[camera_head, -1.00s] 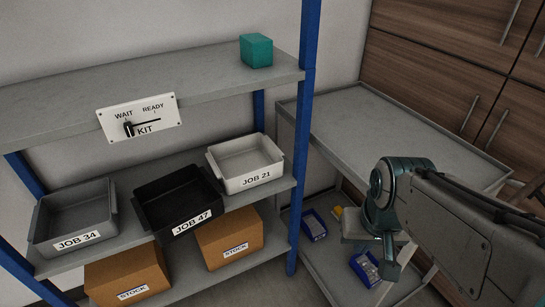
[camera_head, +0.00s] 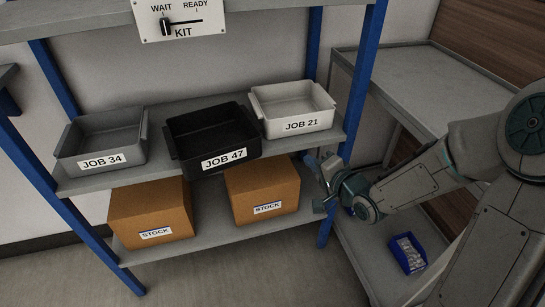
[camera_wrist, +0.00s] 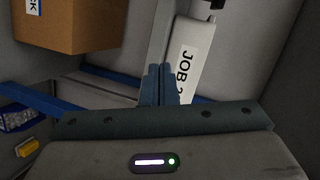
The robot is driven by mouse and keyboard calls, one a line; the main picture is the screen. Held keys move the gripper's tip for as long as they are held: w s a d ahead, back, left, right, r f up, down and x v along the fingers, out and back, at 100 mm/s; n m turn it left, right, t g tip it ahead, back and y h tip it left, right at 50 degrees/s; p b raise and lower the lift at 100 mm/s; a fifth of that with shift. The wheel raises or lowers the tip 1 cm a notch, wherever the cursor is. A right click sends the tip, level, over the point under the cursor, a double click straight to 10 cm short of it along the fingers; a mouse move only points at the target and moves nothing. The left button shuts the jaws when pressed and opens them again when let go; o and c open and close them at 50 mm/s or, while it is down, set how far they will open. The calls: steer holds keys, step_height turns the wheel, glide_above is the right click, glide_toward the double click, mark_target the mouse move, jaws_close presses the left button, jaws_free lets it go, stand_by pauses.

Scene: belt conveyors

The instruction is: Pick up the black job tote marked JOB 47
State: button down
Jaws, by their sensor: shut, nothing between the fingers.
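The black tote marked JOB 47 (camera_head: 212,124) stands upright on the middle shelf, between the grey JOB 34 tote (camera_head: 100,140) and the white JOB 21 tote (camera_head: 292,110). It looks empty, and its label faces front. My gripper (camera_head: 318,172) is at the right end of the shelf unit by the blue post, below and right of the JOB 21 tote and apart from the black tote. In the wrist view my gripper (camera_wrist: 158,84) has its fingers together and empty, with the JOB 21 tote (camera_wrist: 200,48) beyond. A dark bit at that view's top edge is too small to identify.
Two brown STOCK cartons (camera_head: 150,213) (camera_head: 262,192) sit on the lower shelf. The blue post (camera_head: 352,80) stands close to my gripper. A grey cart (camera_head: 405,85) is at the right, with a blue bin (camera_head: 408,253) on its lower deck. The WAIT/READY slider sign (camera_head: 182,20) hangs above.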

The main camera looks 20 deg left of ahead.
steer(key=w+a+y+b, duration=0.1)
steer(key=a, duration=0.2)
steer(key=w+a+m+y+b, duration=0.1)
steer(key=w+a, duration=0.1)
steer(key=a, duration=0.2)
steer(key=w+a+r+y+b, duration=0.1)
steer(key=w+a+b, duration=0.1)
steer(key=a, duration=0.1)
steer(key=shift+w+a+m+t, duration=0.1)
steer(key=shift+a+m+t, duration=0.05)
steer(key=shift+m+t, duration=0.2)
steer(key=s, duration=0.1)
steer(key=s+a, duration=0.1)
steer(key=s, duration=0.1)
steer(key=shift+r+b, duration=0.15)
steer(key=shift+b, duration=0.25)
steer(key=shift+s+a, duration=0.15)
steer(key=shift+s, duration=0.25)
